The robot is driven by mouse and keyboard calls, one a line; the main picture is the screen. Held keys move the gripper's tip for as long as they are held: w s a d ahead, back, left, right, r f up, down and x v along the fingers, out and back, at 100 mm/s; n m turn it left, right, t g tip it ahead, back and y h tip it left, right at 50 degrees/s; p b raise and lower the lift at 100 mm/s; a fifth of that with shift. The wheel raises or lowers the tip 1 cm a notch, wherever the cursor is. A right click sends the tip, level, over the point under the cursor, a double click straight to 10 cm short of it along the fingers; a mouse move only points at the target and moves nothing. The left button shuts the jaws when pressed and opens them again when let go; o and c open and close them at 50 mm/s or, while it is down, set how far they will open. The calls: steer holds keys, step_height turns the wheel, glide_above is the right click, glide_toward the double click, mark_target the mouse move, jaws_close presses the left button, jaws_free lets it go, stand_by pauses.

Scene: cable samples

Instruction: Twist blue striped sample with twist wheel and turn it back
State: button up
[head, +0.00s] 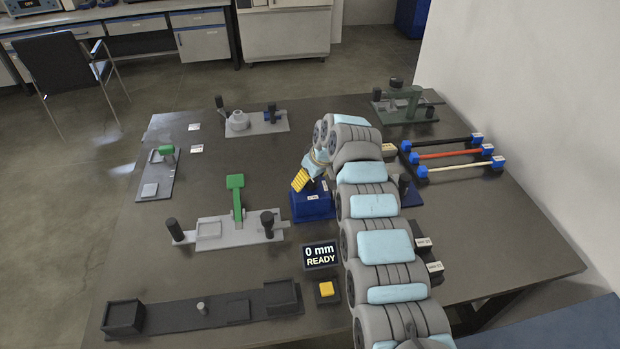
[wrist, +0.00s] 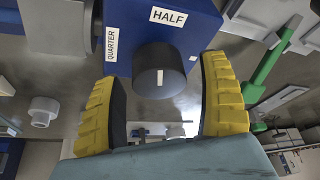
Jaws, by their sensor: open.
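A blue box (head: 312,206) stands mid-table beneath my gripper (head: 301,180). In the wrist view the blue box (wrist: 120,45) carries QUARTER and HALF labels and a dark round wheel (wrist: 158,72) with a white mark, which points along the picture's vertical. My gripper (wrist: 163,82) is open, with a yellow-backed finger on each side of the wheel in the picture. I see no clear contact, and cannot tell how deep the wheel sits between the fingers. I cannot make out a blue striped sample; my arm hides part of the area right of the box.
Black (head: 445,143), red (head: 452,154) and pale (head: 460,168) cables with blue ends lie at the right. A display (head: 321,255) reads "0 mm READY" above a yellow button (head: 326,288). A grey fixture with a green lever (head: 236,198) stands left; a long dark fixture (head: 195,312) lies in front.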

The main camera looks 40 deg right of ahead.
steer(key=c, duration=1.2)
steer(key=shift+r+p, duration=0.15)
steer(key=shift+p, duration=0.35)
steer(key=shift+m+h+p, duration=0.3)
steer(key=shift+m+p, duration=0.5)
steer(key=shift+p, duration=0.3)
steer(key=shift+m+h+p, duration=0.3)
steer(key=shift+m+p, duration=0.4)
steer(key=shift+f, duration=0.2)
